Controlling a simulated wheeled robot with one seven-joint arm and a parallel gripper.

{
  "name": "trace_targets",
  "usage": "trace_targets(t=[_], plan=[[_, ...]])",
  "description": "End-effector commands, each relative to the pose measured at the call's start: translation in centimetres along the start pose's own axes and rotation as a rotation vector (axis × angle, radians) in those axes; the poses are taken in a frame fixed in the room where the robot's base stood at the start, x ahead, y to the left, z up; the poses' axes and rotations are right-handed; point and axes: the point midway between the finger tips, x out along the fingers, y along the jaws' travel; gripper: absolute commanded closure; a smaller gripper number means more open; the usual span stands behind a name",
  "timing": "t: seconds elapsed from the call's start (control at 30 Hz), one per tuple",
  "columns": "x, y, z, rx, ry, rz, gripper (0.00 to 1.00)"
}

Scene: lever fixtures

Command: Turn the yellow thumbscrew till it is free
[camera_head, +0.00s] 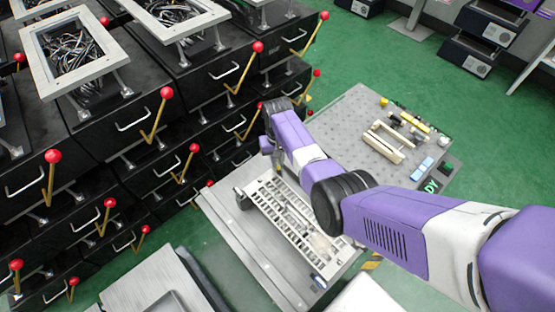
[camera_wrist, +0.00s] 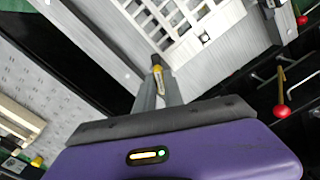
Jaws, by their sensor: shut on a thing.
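In the wrist view my gripper (camera_wrist: 158,76) has its two grey fingers close together. A small yellow piece with a dark end, which looks like the yellow thumbscrew (camera_wrist: 157,68), sits between the fingertips. The fingers hide most of it, so I cannot tell whether it is still threaded in. It lies over the grey plate beside a white slotted frame. In the head view my gripper (camera_head: 269,149) is over the left part of the metal bench, and the thumbscrew cannot be made out there.
The white slotted frame (camera_head: 290,215) lies on the bench; it also shows in the wrist view (camera_wrist: 185,22). A perforated plate (camera_head: 345,125) carries a beige frame (camera_head: 382,142) and small parts. Black drawer units with red-knobbed levers (camera_head: 166,93) stand close at left. Green floor is open behind.

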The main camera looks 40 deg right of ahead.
Motion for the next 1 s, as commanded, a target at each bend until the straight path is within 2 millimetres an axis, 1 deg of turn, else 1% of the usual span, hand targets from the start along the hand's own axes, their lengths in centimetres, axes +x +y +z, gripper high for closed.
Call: trace_targets(t=[0.2, 0.5, 0.7, 1.0], plan=[[-0.02, 0.00, 0.06, -0.191, -0.002, -0.001, 1.00], [-0.01, -0.01, 0.06, -0.391, -0.002, 0.000, 1.00], [0.00, -0.03, 0.06, -0.464, -0.002, -0.001, 1.00], [0.01, -0.02, 0.06, -0.499, -0.002, -0.001, 1.00]])
